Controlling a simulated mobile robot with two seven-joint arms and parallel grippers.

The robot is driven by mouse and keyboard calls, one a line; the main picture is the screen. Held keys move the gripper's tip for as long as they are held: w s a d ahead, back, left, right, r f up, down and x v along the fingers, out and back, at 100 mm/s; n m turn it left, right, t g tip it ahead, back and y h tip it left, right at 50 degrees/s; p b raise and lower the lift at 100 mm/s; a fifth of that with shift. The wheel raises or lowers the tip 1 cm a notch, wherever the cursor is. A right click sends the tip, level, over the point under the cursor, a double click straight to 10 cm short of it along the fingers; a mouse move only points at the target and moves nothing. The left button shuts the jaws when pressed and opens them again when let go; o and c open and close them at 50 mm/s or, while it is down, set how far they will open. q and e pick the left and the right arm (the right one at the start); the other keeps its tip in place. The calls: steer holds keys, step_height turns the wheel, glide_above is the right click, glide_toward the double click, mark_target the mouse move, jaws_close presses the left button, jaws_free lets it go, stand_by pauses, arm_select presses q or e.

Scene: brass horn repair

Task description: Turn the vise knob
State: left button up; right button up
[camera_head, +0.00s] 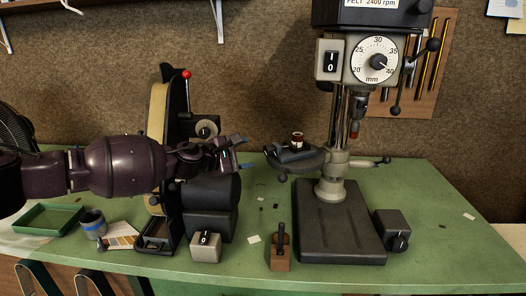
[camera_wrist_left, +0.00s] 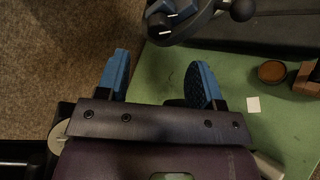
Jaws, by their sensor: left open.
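A small dark blue-grey vise (camera_head: 291,154) sits on the round table of the drill press and holds a dark red-brown piece (camera_head: 297,139) with a pale band. The vise also shows at the top edge of the left wrist view (camera_wrist_left: 172,18), where dark parts carry white line marks. I cannot clearly tell which of these is its knob. My left gripper (camera_head: 243,153) is open, its blue-padded fingers pointing right toward the vise, with a gap between. In the left wrist view the two fingers (camera_wrist_left: 160,66) are spread and empty. My right gripper is not seen.
The drill press base (camera_head: 340,228) stands on the green bench (camera_head: 450,230). A belt grinder (camera_head: 180,105) is behind and below my left arm. A switch box (camera_head: 205,247), a brown block with a lever (camera_head: 281,258) and a green tray (camera_head: 48,219) lie nearer the front.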

mark_target(266, 151)
arm_select(q)
steer(key=shift+x, duration=3.8)
steer(key=c, duration=0.9)
